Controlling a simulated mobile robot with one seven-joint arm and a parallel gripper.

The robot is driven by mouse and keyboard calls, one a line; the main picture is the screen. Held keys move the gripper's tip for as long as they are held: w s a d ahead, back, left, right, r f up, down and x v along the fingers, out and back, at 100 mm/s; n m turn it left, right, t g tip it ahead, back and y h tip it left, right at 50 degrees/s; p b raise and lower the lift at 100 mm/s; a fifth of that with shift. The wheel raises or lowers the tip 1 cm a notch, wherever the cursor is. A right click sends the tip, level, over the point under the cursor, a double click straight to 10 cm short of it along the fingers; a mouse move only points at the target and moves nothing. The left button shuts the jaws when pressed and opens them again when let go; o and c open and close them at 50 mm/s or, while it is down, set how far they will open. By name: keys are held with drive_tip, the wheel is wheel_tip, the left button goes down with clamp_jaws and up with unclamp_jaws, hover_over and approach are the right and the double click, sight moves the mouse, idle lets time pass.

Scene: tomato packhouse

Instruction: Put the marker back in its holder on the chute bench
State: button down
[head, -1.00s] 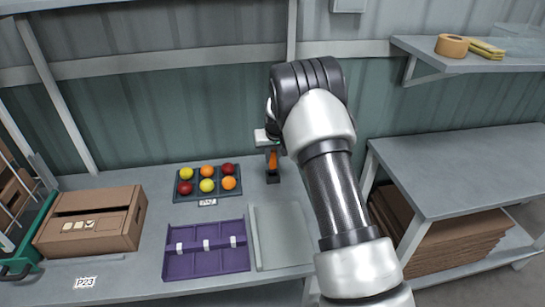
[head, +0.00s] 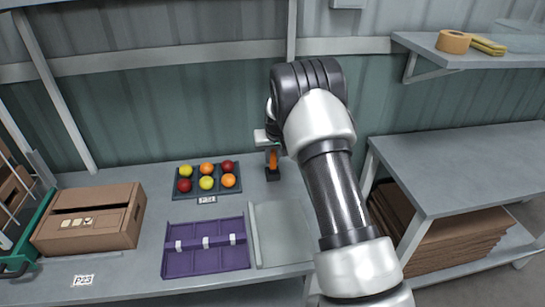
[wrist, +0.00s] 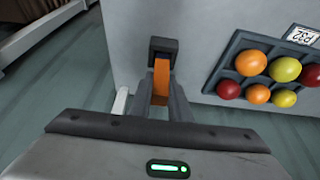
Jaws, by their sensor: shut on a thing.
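The orange marker (head: 273,159) stands upright at the back right of the chute bench (head: 150,262). My gripper (wrist: 161,92) is shut on the marker, which also shows between the fingers in the wrist view (wrist: 161,78). The dark holder (head: 272,175) is directly below the marker on the bench, and it shows as a dark square block in the wrist view (wrist: 163,46). The marker's lower end meets the holder in the picture; I cannot tell how deep it sits. My arm hides part of the gripper in the head view.
A dark tray of red, orange and yellow tomatoes (head: 207,182) lies left of the holder. A purple divided tray (head: 206,262), a pale flat panel (head: 284,235) and a cardboard box (head: 90,220) are nearer. A grey table (head: 465,165) stands right.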

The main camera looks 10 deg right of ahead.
drive_tip(key=shift+f+b, duration=0.85)
drive_tip(key=shift+f, duration=0.3)
drive_tip(key=c, duration=1.6)
unclamp_jaws()
drive_tip(key=shift+c, duration=0.3)
drive_tip(key=shift+c, duration=1.2)
drive_tip(key=shift+r, duration=0.1)
drive_tip(key=shift+r+p, duration=1.5)
drive_tip(key=shift+r, duration=1.95)
